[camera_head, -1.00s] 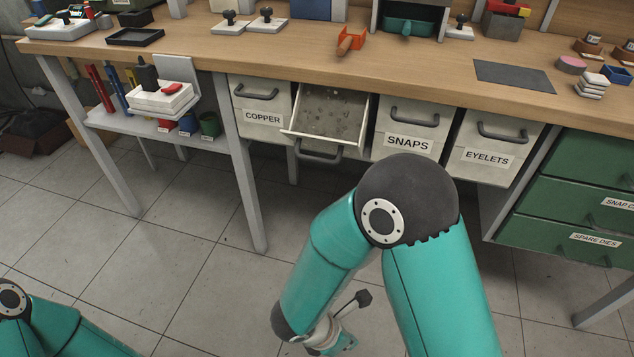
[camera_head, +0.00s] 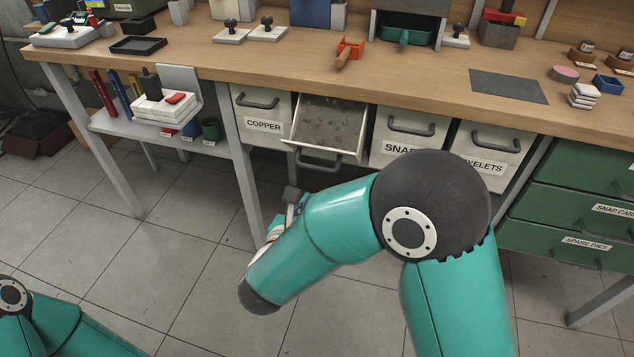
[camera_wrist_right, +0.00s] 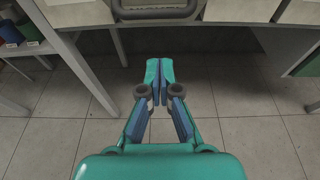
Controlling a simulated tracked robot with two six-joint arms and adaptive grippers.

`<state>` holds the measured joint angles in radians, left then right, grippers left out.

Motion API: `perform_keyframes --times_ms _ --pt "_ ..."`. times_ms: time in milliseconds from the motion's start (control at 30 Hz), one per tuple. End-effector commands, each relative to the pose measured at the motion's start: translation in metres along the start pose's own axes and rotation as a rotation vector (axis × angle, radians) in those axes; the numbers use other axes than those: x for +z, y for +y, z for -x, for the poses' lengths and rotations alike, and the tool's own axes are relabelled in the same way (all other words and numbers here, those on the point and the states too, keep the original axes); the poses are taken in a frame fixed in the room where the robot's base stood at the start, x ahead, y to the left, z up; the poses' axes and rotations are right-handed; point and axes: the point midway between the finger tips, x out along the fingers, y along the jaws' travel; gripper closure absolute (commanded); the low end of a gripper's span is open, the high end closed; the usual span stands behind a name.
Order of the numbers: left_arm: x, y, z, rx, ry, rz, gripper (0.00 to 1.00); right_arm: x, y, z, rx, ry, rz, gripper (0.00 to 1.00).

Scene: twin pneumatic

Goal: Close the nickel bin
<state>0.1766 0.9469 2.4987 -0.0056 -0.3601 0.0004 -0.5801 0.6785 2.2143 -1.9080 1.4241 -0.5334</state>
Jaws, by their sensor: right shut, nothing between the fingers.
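The one open bin (camera_head: 330,124) hangs under the bench between the bins labelled COPPER and SNAPS. It is pulled out, with small grey pieces inside and a grey handle (camera_head: 318,162) on its front. Its own label is not readable, so I cannot confirm the name. In the right wrist view, a bin handle (camera_wrist_right: 156,10) shows at the top, apparently this bin's. My right gripper (camera_wrist_right: 160,66) is shut and empty, below and in front of that handle, not touching it. In the head view my forearm mostly hides this gripper. My left gripper is out of view.
The COPPER bin (camera_head: 262,103), SNAPS bin (camera_head: 405,128) and EYELETS bin (camera_head: 492,142) look closed. A bench leg (camera_head: 240,170) stands left of the open bin. A side shelf (camera_head: 140,124) holds coloured items. Green drawers (camera_head: 570,208) stand at right. The floor in front is clear.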

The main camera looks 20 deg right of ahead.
Motion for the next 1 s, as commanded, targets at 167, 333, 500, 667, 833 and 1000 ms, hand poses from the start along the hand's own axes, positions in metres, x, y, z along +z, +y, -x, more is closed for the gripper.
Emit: perform_keyframes --times_ms 167,333,500,667,833,1000 --pt "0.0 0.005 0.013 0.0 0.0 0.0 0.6 0.017 -0.001 -0.026 -0.003 0.0 -0.001 1.0" --pt "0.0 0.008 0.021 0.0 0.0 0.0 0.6 0.027 0.0 -0.038 -0.001 0.001 0.001 1.0" --pt "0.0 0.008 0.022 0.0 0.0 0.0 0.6 0.028 0.0 -0.043 0.0 0.001 0.001 1.0" --pt "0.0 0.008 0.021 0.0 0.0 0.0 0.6 0.028 0.0 -0.043 0.0 0.001 0.001 1.0" --pt "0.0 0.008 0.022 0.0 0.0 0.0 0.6 0.029 -0.003 -0.044 0.0 0.003 0.001 1.0" --pt "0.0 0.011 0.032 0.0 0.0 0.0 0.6 0.036 0.004 -0.041 0.008 0.023 0.001 1.0"
